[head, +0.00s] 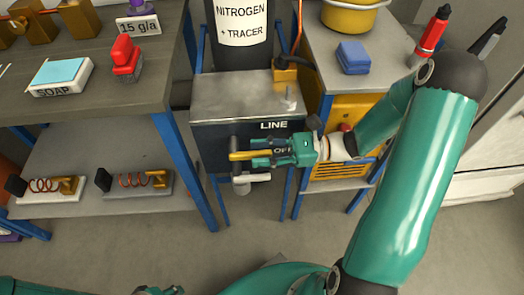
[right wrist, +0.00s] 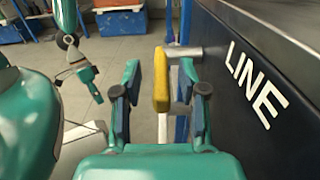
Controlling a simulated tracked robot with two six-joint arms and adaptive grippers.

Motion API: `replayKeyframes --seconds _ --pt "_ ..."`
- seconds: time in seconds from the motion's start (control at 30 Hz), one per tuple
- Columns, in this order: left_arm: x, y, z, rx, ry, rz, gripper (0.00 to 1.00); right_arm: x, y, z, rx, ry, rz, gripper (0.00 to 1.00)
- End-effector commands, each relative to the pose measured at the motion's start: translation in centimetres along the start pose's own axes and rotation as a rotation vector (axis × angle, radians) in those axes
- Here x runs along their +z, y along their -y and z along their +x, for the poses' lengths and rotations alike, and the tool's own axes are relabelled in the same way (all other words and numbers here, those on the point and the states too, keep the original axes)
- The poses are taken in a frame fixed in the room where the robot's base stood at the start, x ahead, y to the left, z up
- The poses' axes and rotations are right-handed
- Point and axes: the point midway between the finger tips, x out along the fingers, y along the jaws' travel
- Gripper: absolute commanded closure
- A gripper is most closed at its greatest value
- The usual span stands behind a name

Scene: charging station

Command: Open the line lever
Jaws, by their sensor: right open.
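The line lever (head: 240,156) has a yellow handle on a grey fitting at the front of the dark LINE box (head: 212,140). In the head view the handle lies level, pointing right towards the partly covered OFF label (head: 281,151). My right gripper (head: 262,152) is open around the handle. In the right wrist view the yellow handle (right wrist: 161,80) stands between the spread fingers of the right gripper (right wrist: 162,98), with gaps on both sides. My left gripper (right wrist: 90,82) shows small in the right wrist view; its jaws are unclear.
A grey cylinder labelled NITROGEN + TRACER (head: 242,50) stands behind the LINE box. A workbench (head: 120,88) with a soap block and red item is at left. A cart (head: 316,70) with a blue block is at right. Open floor lies in front.

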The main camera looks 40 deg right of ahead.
Motion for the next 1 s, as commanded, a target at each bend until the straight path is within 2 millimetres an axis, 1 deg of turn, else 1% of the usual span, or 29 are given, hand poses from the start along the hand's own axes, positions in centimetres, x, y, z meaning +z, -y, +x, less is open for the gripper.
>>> replayKeyframes --seconds 0.1,0.33,0.37,0.5,0.6,0.87,0.9,1.0 --pt "0.01 0.02 0.06 0.0 0.0 0.0 0.6 0.01 -0.04 0.41 0.002 0.0 0.0 0.58" --pt "0.01 0.01 0.04 0.0 0.0 0.0 0.6 0.01 -0.03 0.43 0.001 0.0 0.0 0.58" --pt "0.01 0.01 0.04 0.0 0.0 0.0 0.6 0.01 -0.02 0.43 0.001 0.0 0.0 0.62" --pt "0.01 0.01 0.04 0.0 0.0 0.0 0.6 0.01 -0.02 0.42 0.001 0.0 0.0 0.85" --pt "0.01 0.01 0.04 0.0 0.0 0.0 0.6 0.0 -0.04 0.42 0.002 0.0 0.0 1.0" --pt "0.01 0.01 0.05 0.0 0.0 0.0 0.6 -0.02 -0.12 0.43 0.004 -0.001 0.001 1.0" --pt "-0.01 0.04 0.03 0.0 0.0 -0.001 0.6 -0.04 0.18 -0.06 0.001 -0.001 0.0 1.0" --pt "0.0 -0.02 -0.05 0.0 0.0 0.0 0.6 0.03 0.05 0.26 0.002 -0.004 0.001 1.0"
